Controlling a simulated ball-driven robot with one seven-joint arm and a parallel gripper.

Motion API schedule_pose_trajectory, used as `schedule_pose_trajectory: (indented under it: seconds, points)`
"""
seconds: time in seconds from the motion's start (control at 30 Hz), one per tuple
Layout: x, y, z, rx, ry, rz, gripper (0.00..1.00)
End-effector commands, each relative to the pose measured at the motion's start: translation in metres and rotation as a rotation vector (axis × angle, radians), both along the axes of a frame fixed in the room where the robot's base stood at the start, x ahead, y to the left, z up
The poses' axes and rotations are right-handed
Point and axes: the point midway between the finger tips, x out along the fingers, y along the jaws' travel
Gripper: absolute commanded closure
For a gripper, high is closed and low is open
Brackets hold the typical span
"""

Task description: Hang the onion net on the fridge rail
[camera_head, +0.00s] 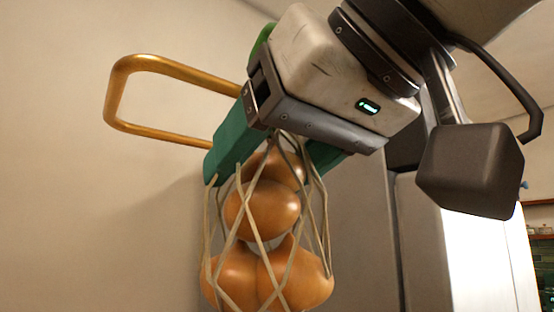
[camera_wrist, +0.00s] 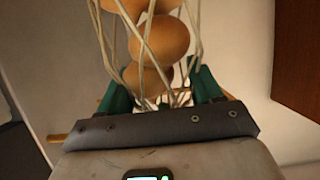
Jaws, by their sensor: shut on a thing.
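The onion net (camera_head: 262,212) holds several orange-brown onions in pale crossed cords and hangs below my gripper (camera_head: 268,165). My gripper has green fingers and is shut on the net's top, where the cords gather. In the wrist view the net (camera_wrist: 160,40) shows between the fingers of my gripper (camera_wrist: 160,78). A brass-coloured bent bar (camera_head: 160,66), which looks like the rail, sticks out to the left behind my gripper. Its right ends are hidden, so I cannot tell its mounting or whether the net touches it.
A pale wall (camera_head: 60,200) fills the left. A grey fridge-like cabinet (camera_head: 362,230) stands behind the net on the right. Shelves with small items (camera_head: 540,230) show at the far right edge. The space left of the net looks clear.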

Motion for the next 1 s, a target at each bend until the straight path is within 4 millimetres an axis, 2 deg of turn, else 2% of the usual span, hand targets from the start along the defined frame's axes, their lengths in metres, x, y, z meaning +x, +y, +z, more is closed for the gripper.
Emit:
schedule_pose_trajectory:
  seconds: [0.4, 0.47, 0.7, 1.0]
  points:
    - [0.024, 0.016, 0.001, 0.001, -0.001, 0.001, 1.00]
    - [0.023, 0.016, -0.009, 0.002, -0.002, 0.002, 1.00]
    - [0.023, 0.015, -0.024, 0.003, -0.002, 0.001, 1.00]
    - [0.023, 0.015, -0.037, 0.002, -0.003, 0.000, 1.00]
